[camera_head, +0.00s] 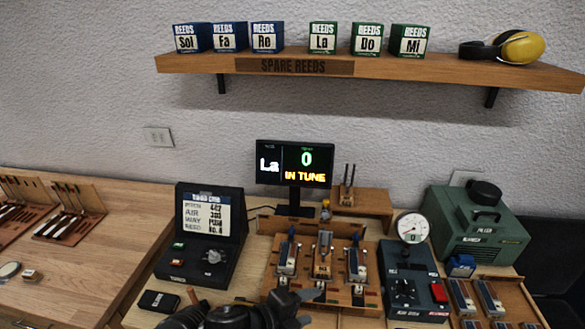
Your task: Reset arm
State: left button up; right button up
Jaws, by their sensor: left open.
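My left gripper (311,307) is at the bottom centre, dark, with its fingers spread apart and pointing right. Nothing shows between the fingers. It is in front of the lower left part of a wooden fixture (370,298) that carries several upright metal-and-wood pieces. Whether it touches the fixture cannot be told. My left arm comes in along the bottom edge and is cut off by the frame. My right gripper is not in view.
A display (294,164) reads "La 0 IN TUNE". An open black case (202,233) stands left, a gauge box (408,275) and green machine (473,228) right. A wall shelf (400,69) holds reed boxes and yellow ear defenders (519,47). The left bench (100,255) has clear room.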

pick_arm(q)
jog(key=s+a+f+n+t+y, duration=0.1)
jog(key=s+a+f+n+y, duration=0.25)
jog(key=a+n, duration=0.45)
jog(key=s+a+f+n+y, duration=0.2)
jog(key=a+f+n+y, duration=0.15)
jog(key=a+n, duration=0.45)
jog(key=s+a+f+n+g+y, duration=0.3)
jog(key=s+a+f+n+g, duration=0.25)
jog(key=s+a+n, duration=0.55)
jog(key=s+f+m+b, duration=0.1)
jog(key=s+f, duration=0.1)
jog(key=f, duration=1.4)
jog(key=s+f+m+b, duration=0.1)
jog(key=s+f+b, duration=0.1)
jog(key=f, duration=1.3)
jog(key=s+a+f+g+b, duration=0.1)
jog(key=s+a+f, duration=0.2)
jog(key=s+f, duration=1.3)
jog(key=shift+m, duration=0.3)
jog(key=shift+a+g, duration=0.1)
jog(key=shift+g, duration=0.15)
